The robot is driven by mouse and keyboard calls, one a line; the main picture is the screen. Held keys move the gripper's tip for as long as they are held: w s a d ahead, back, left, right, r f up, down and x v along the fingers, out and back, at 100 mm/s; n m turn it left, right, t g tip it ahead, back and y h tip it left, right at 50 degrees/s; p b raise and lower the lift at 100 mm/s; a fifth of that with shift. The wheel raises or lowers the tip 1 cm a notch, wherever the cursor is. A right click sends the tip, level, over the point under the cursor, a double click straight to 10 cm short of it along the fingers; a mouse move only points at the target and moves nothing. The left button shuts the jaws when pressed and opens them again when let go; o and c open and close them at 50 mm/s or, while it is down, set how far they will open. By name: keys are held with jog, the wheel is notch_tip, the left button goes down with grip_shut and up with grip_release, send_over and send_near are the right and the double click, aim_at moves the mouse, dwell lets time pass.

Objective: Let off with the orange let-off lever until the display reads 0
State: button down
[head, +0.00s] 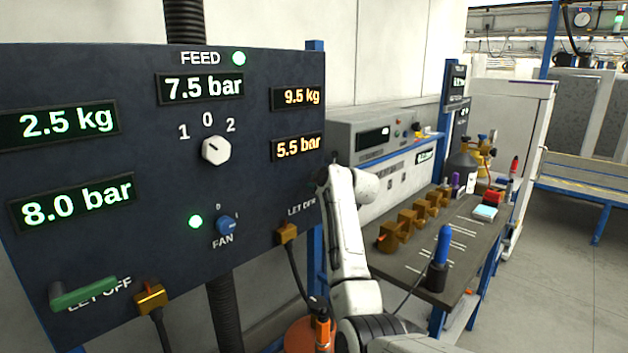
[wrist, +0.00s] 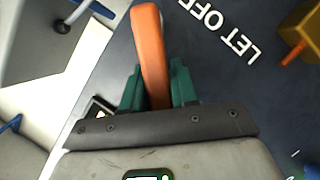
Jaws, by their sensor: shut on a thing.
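The orange let-off lever (wrist: 149,40) stands out from the dark panel in the wrist view. My gripper (wrist: 156,85) is shut on it, with one green finger on each side of the lever. White LET OFF lettering (wrist: 228,28) is to the right of the lever. In the head view my arm hides the lever and the gripper at the panel's right edge. On the right of the panel (head: 130,170), the amber-digit displays read 9.5 kg (head: 297,97) and 5.5 bar (head: 297,148).
A green lever (head: 85,293) is at the panel's lower left, by displays reading 2.5 kg (head: 68,123) and 8.0 bar (head: 77,202). The feed display (head: 204,87) reads 7.5 bar. A workbench (head: 412,262) with brass fittings stands right of my arm.

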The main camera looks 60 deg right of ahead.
jog(key=shift+s+d+r+m+y+p, duration=0.15)
jog(key=shift+d+r+m+y+p, duration=0.1)
jog(key=shift+d+m+y, duration=0.65)
jog(key=shift+s+d+r+m+y+p, duration=0.2)
jog(key=shift+d+m+y+p, duration=0.25)
jog(key=shift+m, duration=0.85)
jog(key=shift+s+d+r+m+y+p, duration=0.2)
jog(key=shift+d+m+y, duration=0.4)
jog(key=shift+m+y, duration=0.4)
jog(key=c, duration=1)
grip_release()
jog(key=shift+r, duration=0.15)
jog(key=shift+o, duration=0.2)
jog(key=b+v, duration=0.2)
jog(key=v, duration=0.8)
jog(key=shift+s+a, duration=0.15)
jog(key=shift+s, duration=0.2)
